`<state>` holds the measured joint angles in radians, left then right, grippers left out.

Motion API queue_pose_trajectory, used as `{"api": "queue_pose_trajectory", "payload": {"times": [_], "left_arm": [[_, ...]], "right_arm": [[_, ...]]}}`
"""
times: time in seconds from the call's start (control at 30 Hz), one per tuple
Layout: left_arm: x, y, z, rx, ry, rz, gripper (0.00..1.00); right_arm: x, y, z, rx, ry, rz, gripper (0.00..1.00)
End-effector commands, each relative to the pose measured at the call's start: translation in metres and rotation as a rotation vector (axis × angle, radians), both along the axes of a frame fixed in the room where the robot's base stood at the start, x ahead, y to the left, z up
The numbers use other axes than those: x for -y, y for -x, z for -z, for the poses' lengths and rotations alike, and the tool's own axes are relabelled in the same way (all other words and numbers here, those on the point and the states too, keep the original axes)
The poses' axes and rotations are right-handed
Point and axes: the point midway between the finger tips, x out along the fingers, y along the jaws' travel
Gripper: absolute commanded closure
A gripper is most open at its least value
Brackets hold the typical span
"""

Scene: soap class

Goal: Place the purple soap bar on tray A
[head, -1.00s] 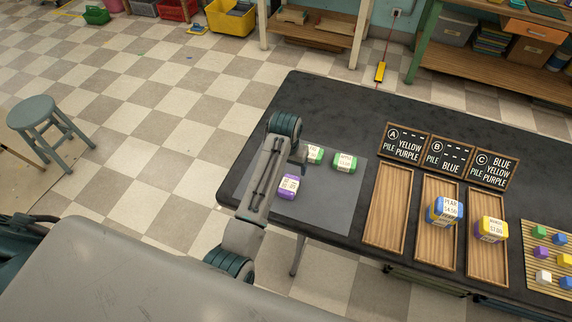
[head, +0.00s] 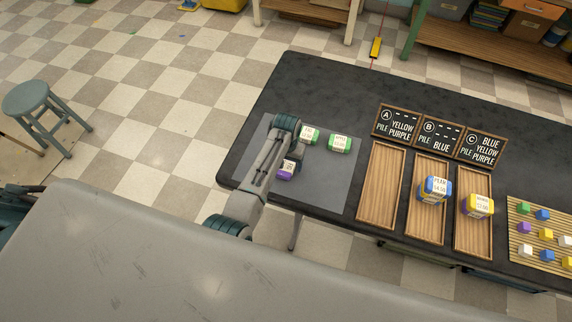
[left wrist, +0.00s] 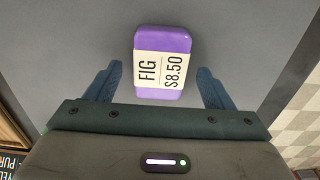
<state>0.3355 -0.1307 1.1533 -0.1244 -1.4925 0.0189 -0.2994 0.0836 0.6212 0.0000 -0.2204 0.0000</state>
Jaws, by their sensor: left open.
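The purple soap bar (head: 285,173) lies on the grey mat at the left of the black table, partly covered by my left gripper (head: 291,163) in the head view. My left gripper (left wrist: 159,70) is open, with one blue finger on each side of the bar's near part and gaps between. Tray A (head: 380,185), the leftmost wooden tray behind which sign A (head: 396,124) stands, is empty. My right gripper is not in view.
Two green soaps (head: 339,144) lie on the grey mat (head: 325,185) near the purple bar. Tray B (head: 423,226) holds a blue-topped stack; tray C (head: 472,240) holds a yellow-topped one. A slatted board (head: 517,246) with several coloured blocks lies at right.

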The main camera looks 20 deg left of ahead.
Motion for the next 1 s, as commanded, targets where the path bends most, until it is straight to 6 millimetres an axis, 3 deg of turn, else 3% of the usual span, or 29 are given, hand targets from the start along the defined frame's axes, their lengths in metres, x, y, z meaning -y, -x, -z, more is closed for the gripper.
{"api": "queue_pose_trajectory", "payload": {"times": [0.33,0.6,0.67,1.0], "left_arm": [[-0.0001,0.0000,0.0083,0.001,0.000,0.000,0.25],[0.0001,0.0001,0.0081,0.001,0.001,0.000,0.76],[0.0001,-0.0001,0.0078,0.001,0.001,0.000,0.80],[-0.0002,-0.0006,0.0049,0.001,0.001,0.000,0.80]], "right_arm": [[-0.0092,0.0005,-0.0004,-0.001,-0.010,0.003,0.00],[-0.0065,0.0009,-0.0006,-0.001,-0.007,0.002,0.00],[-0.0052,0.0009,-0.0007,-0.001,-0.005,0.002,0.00],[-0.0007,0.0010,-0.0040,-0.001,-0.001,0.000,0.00]]}}
